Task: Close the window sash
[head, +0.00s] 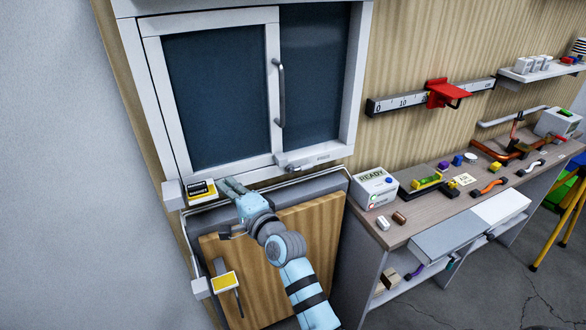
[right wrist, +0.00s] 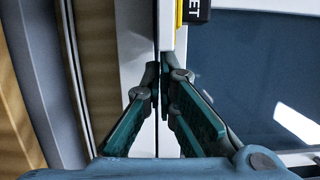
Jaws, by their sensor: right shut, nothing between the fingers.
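The window sash (head: 213,15) is a white frame around a dark pane, in the left part of the white window frame (head: 355,70) in the head view. A grey vertical bar handle (head: 281,95) is on its right side. Right of the sash, a second dark area (head: 312,75) shows. A grey latch-like part (head: 294,160) sits at the bottom of the window. My right gripper (head: 228,185) is below the sash's lower left part, away from the handle. In the right wrist view its fingertips (right wrist: 162,75) are together and empty. My left gripper is not in view.
A black and yellow labelled block (head: 201,190) is just left of my right gripper. A wooden panel (head: 318,235) is below the window. The workbench (head: 410,222) on the right holds a READY box (head: 374,188) and several tools. A red bracket (head: 445,93) is on the wall.

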